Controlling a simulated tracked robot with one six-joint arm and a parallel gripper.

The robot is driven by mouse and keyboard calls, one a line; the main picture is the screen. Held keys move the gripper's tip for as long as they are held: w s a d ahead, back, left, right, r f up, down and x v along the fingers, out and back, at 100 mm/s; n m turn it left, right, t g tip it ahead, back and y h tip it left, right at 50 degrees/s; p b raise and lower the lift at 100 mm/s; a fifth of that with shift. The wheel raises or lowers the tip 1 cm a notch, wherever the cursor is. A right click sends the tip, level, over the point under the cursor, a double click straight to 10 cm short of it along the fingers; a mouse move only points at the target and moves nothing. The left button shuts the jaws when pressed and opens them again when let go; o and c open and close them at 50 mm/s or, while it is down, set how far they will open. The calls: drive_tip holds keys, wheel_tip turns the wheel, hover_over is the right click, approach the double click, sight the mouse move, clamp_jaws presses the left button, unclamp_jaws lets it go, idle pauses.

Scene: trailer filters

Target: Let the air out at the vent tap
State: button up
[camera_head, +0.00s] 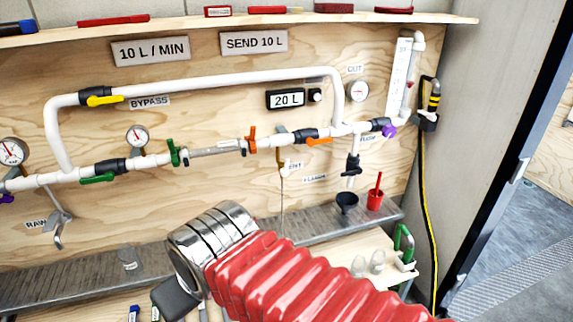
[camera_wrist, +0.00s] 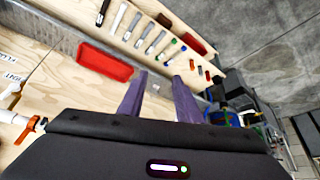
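The vent tap (camera_head: 281,163) is a small brass-coloured fitting under the white pipe in the head view, with a thin tube hanging down. The VENT label (camera_head: 293,167) is beside it, partly covered. In the wrist view a label ending in "ENT" (camera_wrist: 13,77) shows at the left edge; I cannot clearly make out the tap there. My gripper (camera_wrist: 160,76) shows two purple fingers standing apart, with nothing held between them. They are away from the pipework, over a bench area. In the head view my red-sleeved arm is in front of the board and the fingertips are not visible.
The board carries a green-handled valve (camera_head: 174,152), orange handles (camera_head: 252,139), gauges (camera_head: 137,136) and a 20 L display (camera_head: 286,98). A red tray (camera_wrist: 104,62) and several tools lie ahead of the fingers.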

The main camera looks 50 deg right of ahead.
drive_tip(key=w+d+f+m+t+h, duration=0.1)
drive_tip(key=w+d+m+t+h, duration=0.15)
drive_tip(key=w+d, duration=0.7)
drive_tip(key=w+d+f+m+t+h, duration=0.1)
drive_tip(key=w+d+m+t+h, duration=0.3)
drive_tip(key=d, duration=1)
drive_tip(key=s+d+f+t+h, duration=0.1)
drive_tip(key=s+d+t, duration=0.1)
drive_tip(key=d, duration=0.6)
drive_tip(key=s+d+f+m+t+h, duration=0.1)
drive_tip(key=d, duration=0.8)
drive_tip(key=shift+s+d+f+t, duration=0.25)
drive_tip(key=shift+s+f+t, duration=0.1)
drive_tip(key=shift+s+f, duration=0.05)
drive_tip(key=shift+w+d, duration=0.1)
drive_tip(key=shift+w, duration=0.05)
